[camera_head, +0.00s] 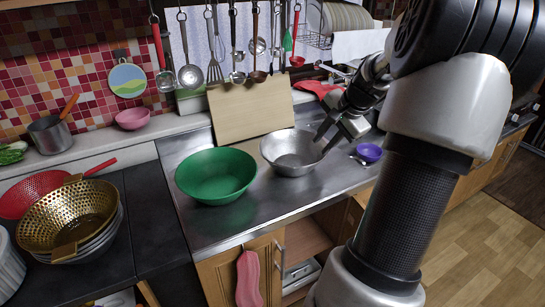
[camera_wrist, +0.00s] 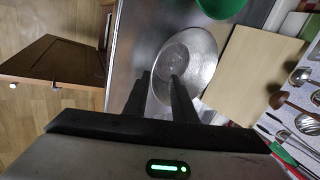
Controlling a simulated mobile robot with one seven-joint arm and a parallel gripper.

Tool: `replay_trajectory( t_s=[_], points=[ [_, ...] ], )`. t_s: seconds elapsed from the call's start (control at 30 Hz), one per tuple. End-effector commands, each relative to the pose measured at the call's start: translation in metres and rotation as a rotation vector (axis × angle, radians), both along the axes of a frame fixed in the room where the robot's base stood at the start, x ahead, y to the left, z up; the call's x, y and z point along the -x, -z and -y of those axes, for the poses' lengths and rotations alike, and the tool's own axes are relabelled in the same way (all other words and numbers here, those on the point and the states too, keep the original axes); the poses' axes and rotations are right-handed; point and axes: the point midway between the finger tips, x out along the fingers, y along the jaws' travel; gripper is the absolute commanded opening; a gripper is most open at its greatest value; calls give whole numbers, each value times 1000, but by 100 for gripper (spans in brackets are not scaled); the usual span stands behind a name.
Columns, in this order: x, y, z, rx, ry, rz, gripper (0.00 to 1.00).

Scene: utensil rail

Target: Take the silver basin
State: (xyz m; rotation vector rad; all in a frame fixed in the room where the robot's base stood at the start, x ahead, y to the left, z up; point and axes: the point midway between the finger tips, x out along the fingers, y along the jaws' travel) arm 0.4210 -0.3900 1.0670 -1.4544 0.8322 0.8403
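The silver basin (camera_head: 291,152) stands upright on the metal counter, to the right of a green basin. It looks empty. In the wrist view the silver basin (camera_wrist: 198,62) lies just ahead of the fingers. My gripper (camera_head: 337,140) is at the basin's right rim in the head view, with its fingers pointing down toward it. In the wrist view my gripper (camera_wrist: 159,82) has its two dark fingers apart, one over the basin and one near its outer edge. I cannot tell whether either finger touches the rim.
The green basin (camera_head: 216,175) stands close on the left. A wooden board (camera_head: 250,108) leans behind the silver basin. A small purple bowl (camera_head: 369,153) is to the right. A cabinet door (camera_wrist: 55,62) stands open below the counter.

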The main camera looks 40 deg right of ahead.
Motion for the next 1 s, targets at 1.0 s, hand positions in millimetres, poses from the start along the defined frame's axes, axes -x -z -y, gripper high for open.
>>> replay_trajectory(
  t_s=[1.0],
  points=[
    [-50, 119, 31, -39, 78, 31, 24]
  ],
)
